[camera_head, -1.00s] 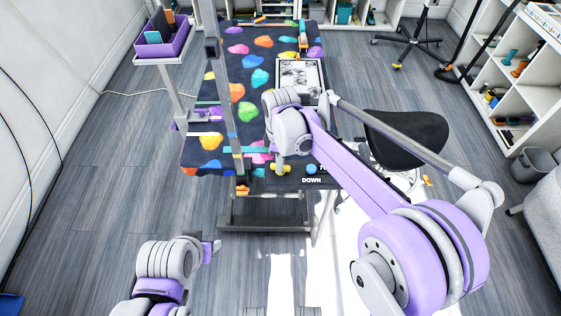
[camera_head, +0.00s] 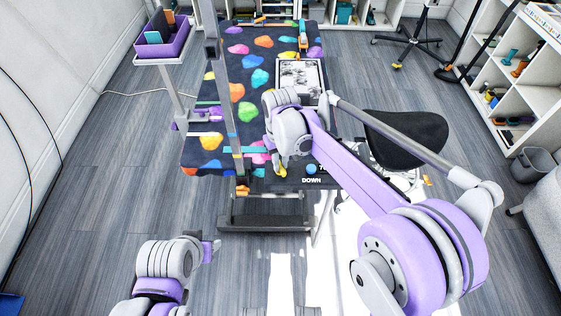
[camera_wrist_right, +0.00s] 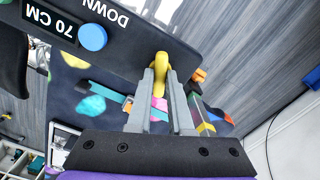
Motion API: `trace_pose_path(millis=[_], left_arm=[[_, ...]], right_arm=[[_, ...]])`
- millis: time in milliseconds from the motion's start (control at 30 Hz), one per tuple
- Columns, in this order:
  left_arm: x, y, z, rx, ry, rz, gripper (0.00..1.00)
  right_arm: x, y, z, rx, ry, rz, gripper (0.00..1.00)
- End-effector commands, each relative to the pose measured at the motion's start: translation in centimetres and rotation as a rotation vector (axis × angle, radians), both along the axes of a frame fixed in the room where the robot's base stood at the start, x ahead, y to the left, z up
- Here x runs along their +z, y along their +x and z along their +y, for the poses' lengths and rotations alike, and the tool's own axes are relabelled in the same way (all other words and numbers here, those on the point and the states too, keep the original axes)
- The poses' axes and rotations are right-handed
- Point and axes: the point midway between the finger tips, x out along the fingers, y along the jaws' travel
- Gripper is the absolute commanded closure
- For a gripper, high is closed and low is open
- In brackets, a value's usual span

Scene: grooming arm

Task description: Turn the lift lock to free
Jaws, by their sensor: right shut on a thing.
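The lift lock is a small yellow lever (camera_head: 282,173) on the dark control panel (camera_head: 298,184) at the near edge of the grooming table. In the right wrist view the yellow lever (camera_wrist_right: 161,62) stands between the fingertips of my right gripper (camera_wrist_right: 161,78), which is shut on it. In the head view my right gripper (camera_head: 281,162) reaches down to the lever, and its fingers partly hide it. My left gripper (camera_head: 212,248) is low at the left, away from the table, and its finger opening cannot be made out.
A round blue button (camera_wrist_right: 92,37) sits on the panel beside a display reading 70 CM and the word DOWN. A grey upright post (camera_head: 228,110) stands just left of my right gripper. A black stool (camera_head: 408,135) is to the right. The floor in front is clear.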

Motion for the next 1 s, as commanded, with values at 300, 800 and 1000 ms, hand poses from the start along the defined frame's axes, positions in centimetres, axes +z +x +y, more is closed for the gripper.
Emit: trace_pose_path(millis=[300,800,1000], left_arm=[[0.10,0.02,0.00,0.000,0.000,0.000,0.50],[0.15,0.03,0.00,0.000,0.000,-0.001,0.50],[0.15,0.03,0.00,0.000,0.000,-0.001,0.50]], right_arm=[[0.07,0.05,-0.01,-0.258,0.000,-0.001,1.00],[0.08,0.06,-0.01,-0.443,0.000,-0.001,1.00],[0.08,0.06,-0.02,-0.452,0.001,-0.002,1.00]])
